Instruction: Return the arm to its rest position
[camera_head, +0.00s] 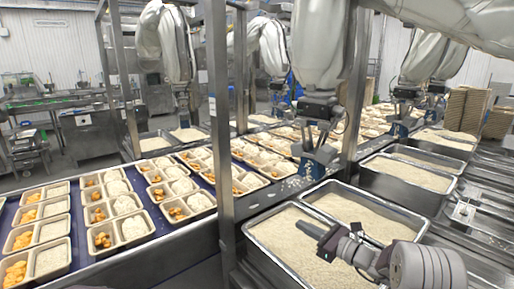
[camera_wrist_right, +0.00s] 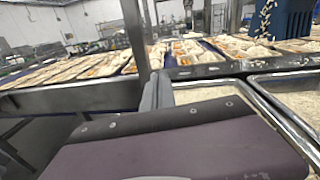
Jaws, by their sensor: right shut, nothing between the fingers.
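My right gripper (camera_head: 312,232) comes in from the lower right of the head view. It is shut and empty, above the near steel bin of rice (camera_head: 262,262) and pointing left. In the right wrist view its grey fingers (camera_wrist_right: 157,92) are together, with its dark body filling the lower part. A part of that bin (camera_wrist_right: 200,94) shows behind them. My left gripper is not in view.
Another rice bin (camera_head: 405,215) stands just behind. A blue dispensing head (camera_head: 316,160) hangs above the bins; in the wrist view rice grains are by it (camera_wrist_right: 292,18). A steel post (camera_head: 221,130) stands left of the bins. Filled trays (camera_head: 122,232) line a blue conveyor.

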